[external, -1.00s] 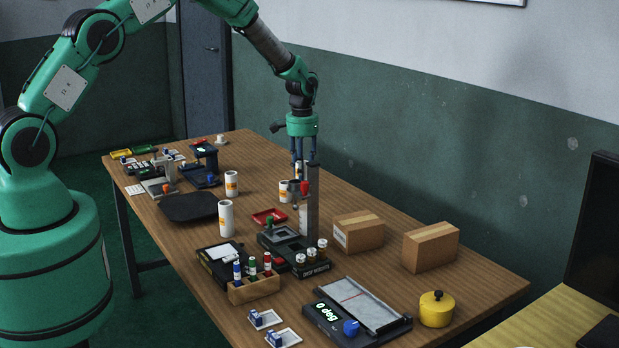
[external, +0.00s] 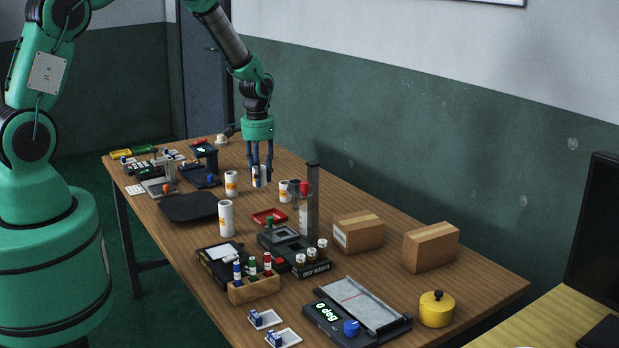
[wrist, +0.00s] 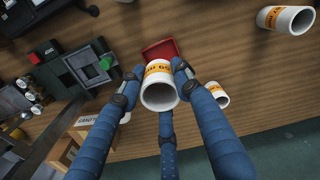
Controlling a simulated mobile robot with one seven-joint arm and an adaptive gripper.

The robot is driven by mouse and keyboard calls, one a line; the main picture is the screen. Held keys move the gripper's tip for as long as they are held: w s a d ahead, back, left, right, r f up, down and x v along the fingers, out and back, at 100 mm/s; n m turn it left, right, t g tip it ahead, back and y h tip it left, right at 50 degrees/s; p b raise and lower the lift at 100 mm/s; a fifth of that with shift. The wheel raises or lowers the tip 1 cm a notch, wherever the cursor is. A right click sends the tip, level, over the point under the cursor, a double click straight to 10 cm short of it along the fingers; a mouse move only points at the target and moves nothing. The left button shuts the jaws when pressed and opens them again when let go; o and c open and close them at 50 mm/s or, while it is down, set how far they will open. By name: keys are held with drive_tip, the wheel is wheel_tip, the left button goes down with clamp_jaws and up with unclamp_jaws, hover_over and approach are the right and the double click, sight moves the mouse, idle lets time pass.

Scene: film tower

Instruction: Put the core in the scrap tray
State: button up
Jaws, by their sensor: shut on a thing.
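The core, a white tube with an orange label (external: 262,177), is held in my gripper (external: 261,172), above the table. In the wrist view the core (wrist: 158,92) sits between the blue fingers with its open end toward the camera. A small red tray (external: 270,216), which appears to be the scrap tray, lies on the table below and nearer the external camera. In the wrist view this tray (wrist: 160,50) shows just beyond the core, partly hidden by it. The core is apart from the tray in the external view.
Other white tubes with orange labels stand nearby: one left (external: 232,184), one nearer (external: 226,219), one right (external: 283,191). A tall grey post (external: 313,200) on a dark device rises right of the tray. A black mat (external: 188,207) lies left. Cardboard boxes (external: 358,234) stand right.

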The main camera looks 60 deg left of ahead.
drive_tip(key=shift+f, duration=0.15)
drive_tip(key=shift+f, duration=3)
drive_tip(key=shift+f, duration=0.1)
drive_tip(key=shift+f+b, duration=0.35)
drive_tip(key=shift+f, duration=1.45)
drive_tip(key=shift+f+b, duration=0.4)
drive_tip(key=shift+f, duration=0.2)
drive_tip(key=o, duration=1.1)
drive_tip(key=shift+r, duration=0.15)
drive_tip(key=shift+r+p, duration=0.5)
drive_tip(key=shift+r, duration=0.35)
wheel_tip(320, 180, up, 11)
drive_tip(key=shift+r+p, duration=0.15)
drive_tip(key=shift+p, duration=0.15)
